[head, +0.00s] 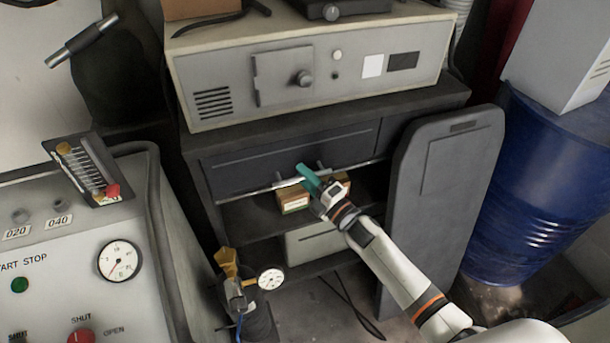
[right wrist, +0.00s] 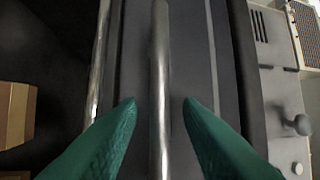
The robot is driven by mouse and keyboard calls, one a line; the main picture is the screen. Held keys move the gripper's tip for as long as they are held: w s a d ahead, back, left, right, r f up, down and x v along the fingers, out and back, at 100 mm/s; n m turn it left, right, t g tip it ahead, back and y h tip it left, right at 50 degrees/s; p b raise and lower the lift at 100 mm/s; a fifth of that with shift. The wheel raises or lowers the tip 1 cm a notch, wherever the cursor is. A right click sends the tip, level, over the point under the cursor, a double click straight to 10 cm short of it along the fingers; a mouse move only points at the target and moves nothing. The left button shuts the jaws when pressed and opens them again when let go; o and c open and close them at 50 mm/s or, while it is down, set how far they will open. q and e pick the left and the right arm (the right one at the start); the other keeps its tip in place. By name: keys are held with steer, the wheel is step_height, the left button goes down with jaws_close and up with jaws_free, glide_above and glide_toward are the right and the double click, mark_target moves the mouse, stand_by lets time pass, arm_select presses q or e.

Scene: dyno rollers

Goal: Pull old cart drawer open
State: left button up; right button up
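The old cart (head: 395,105) has a dark drawer front (head: 243,176) below its top, and the drawer looks shut. A metal bar handle (right wrist: 159,60) runs along the drawer front in the right wrist view. My right gripper (head: 308,178) is at the handle in the head view, its teal fingers partly hiding it. In the right wrist view the two fingers (right wrist: 160,108) are apart, one on each side of the bar, with gaps between them and the bar. My left gripper is not in view.
A grey instrument box (head: 225,75) stands on the cart. Small cardboard boxes (head: 292,199) sit on the shelf below the drawer. A grey panel (head: 440,210) and blue barrel (head: 525,190) stand at right. A control console (head: 75,270) and pressure gauge (head: 270,279) are at left.

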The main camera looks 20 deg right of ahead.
steer(key=shift+w, duration=0.2)
steer(key=shift+c, duration=0.2)
jaws_close()
steer(key=shift+s, duration=0.1)
